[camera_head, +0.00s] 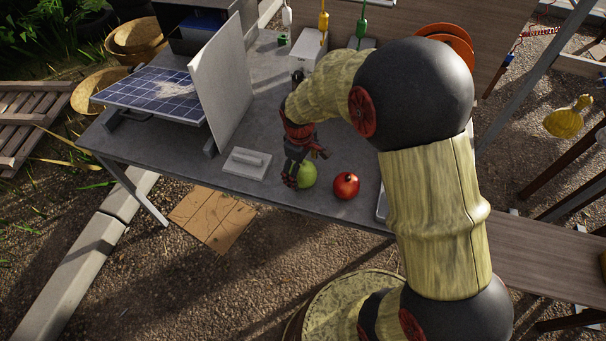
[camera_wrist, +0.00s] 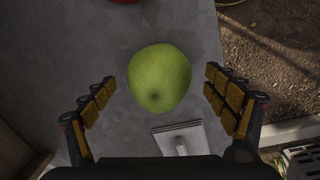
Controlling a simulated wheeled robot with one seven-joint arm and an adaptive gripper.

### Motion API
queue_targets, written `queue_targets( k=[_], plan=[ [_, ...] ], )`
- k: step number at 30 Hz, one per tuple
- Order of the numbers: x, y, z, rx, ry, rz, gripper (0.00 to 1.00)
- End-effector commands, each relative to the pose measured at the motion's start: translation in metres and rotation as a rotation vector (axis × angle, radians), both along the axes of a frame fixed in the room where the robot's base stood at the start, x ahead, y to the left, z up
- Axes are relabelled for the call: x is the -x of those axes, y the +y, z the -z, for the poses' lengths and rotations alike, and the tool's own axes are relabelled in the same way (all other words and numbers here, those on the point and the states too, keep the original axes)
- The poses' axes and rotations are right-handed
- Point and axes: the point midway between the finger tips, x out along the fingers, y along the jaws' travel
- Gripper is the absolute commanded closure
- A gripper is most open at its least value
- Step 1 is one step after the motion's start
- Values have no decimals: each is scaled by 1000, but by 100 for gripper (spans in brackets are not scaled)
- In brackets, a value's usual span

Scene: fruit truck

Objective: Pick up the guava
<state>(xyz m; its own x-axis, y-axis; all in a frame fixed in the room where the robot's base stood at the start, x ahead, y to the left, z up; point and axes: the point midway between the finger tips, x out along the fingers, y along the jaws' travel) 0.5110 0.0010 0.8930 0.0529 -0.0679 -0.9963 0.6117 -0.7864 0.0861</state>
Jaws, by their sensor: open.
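The guava (camera_head: 307,174) is a round green fruit on the grey table top, near its front edge in the head view. In the wrist view the guava (camera_wrist: 159,78) lies between and slightly beyond the two fingers, with a gap on both sides. My gripper (camera_wrist: 160,100) is open and empty. In the head view my gripper (camera_head: 306,168) points down over the guava and hides part of it.
A red fruit (camera_head: 346,186) sits just right of the guava. A pale flat block with a handle (camera_head: 247,163) lies to the left. An upright grey panel (camera_head: 222,85) and a solar panel (camera_head: 150,92) stand farther left on the grey table (camera_head: 185,150).

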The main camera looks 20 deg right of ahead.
Motion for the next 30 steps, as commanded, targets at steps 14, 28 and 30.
queue_targets(
  k=[14,28,30],
  plan=[
    [-2,-2,39,0,0,1,14],
    [-2,-2,39,0,0,0,39],
    [-2,-2,39,0,0,0,43]
  ],
)
